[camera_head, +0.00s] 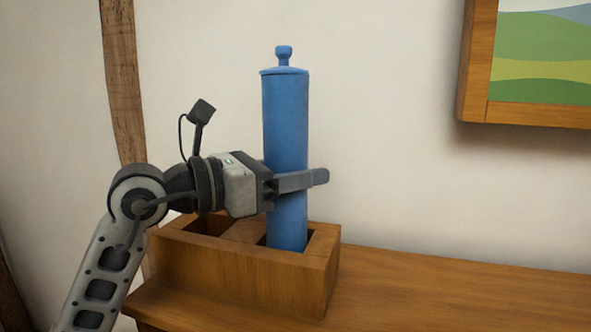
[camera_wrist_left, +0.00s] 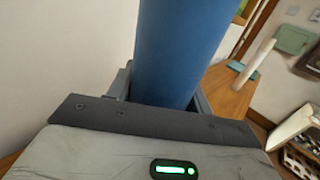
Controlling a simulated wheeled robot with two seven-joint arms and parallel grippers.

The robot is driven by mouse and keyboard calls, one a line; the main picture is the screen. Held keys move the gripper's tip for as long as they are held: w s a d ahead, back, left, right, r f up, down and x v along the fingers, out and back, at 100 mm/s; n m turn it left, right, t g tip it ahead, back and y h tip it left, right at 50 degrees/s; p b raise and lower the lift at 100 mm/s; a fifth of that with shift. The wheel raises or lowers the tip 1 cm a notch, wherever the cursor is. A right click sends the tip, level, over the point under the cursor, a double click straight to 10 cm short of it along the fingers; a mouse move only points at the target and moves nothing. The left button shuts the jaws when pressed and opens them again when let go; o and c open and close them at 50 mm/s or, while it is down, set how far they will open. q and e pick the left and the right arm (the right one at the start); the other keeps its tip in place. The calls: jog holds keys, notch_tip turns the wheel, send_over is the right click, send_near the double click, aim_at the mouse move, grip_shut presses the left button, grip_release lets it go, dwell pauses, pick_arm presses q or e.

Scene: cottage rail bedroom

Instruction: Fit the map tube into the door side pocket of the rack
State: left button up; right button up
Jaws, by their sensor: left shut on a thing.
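The blue map tube (camera_head: 285,120) stands upright, with a knobbed cap at its top. Its lower end is inside the right-hand pocket of the wooden rack (camera_head: 240,272); the rack's front wall hides the tube's bottom, so I cannot tell whether it touches the floor of the pocket. My left gripper (camera_head: 300,181) is shut around the tube at about its lower middle, above the rack. The tube also fills the middle of the left wrist view (camera_wrist_left: 180,50) between the fingers. My right gripper is not in view.
The rack stands at the left end of a wooden shelf (camera_head: 440,292), whose top is clear to the right. A framed picture (camera_head: 530,60) hangs at upper right. A wooden post (camera_head: 123,80) stands at left. A pale stick-like thing (camera_wrist_left: 255,65) shows in the left wrist view.

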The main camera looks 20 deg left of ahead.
pick_arm(q)
jog(key=shift+f, duration=0.25)
jog(key=shift+f+b, duration=0.7)
jog(key=shift+b, duration=0.05)
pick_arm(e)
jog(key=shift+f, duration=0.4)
pick_arm(q)
jog(key=o, duration=1.2)
jog(key=shift+c, duration=0.2)
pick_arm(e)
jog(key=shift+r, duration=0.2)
pick_arm(q)
jog(key=b+v, duration=0.3)
jog(key=v, duration=1.3)
jog(key=shift+b, duration=0.35)
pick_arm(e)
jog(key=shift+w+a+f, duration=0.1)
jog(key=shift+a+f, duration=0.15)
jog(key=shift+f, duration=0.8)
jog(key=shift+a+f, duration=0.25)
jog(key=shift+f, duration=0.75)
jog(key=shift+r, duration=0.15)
